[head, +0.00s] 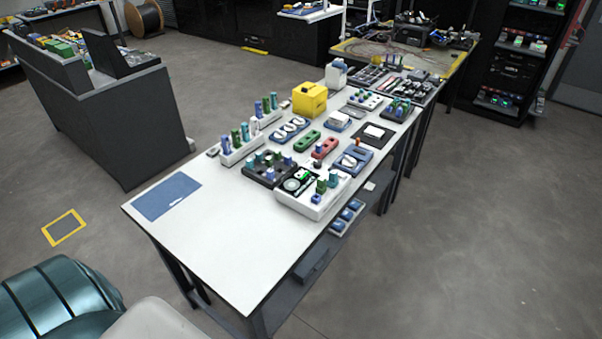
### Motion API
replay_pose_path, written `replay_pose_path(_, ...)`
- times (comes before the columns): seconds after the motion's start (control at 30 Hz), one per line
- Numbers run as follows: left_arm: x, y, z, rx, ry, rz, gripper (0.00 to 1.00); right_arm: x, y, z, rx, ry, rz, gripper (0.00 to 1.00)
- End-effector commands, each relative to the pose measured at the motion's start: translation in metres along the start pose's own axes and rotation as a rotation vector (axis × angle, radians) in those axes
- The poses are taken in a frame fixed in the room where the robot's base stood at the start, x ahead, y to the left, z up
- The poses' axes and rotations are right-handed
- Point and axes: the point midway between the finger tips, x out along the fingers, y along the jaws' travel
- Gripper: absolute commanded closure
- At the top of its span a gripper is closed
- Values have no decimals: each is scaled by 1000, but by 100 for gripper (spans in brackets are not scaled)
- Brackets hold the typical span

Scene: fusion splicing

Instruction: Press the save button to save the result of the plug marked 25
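A white device (311,207) sits at the right edge of the white table, with a round dial and a dark panel with a small green area on its top. Green and blue plugs (327,182) stand on its right part. Other upright blue and green plugs stand in a white rack (240,154) to the left and in a dark tray (268,177) beside the device. No plug's number is legible, so I cannot tell which is marked 25. I cannot make out a save button. Neither of my grippers is in view.
The long white table (222,245) is bare at its near end except for a blue mat (167,196). A yellow box (309,98) and several small trays stand further back. A grey bench (135,135) stands to the left. The floor on the right is clear.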

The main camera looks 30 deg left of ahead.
Motion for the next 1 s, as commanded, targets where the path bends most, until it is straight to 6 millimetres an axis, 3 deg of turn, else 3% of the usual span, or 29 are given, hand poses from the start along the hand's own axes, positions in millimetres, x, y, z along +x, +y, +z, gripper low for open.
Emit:
replay_pose_path(0.03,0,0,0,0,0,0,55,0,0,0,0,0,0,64)
replay_pose_path(0.27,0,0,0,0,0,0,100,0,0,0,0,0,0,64)
replay_pose_path(1.0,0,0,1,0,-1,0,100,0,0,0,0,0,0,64)
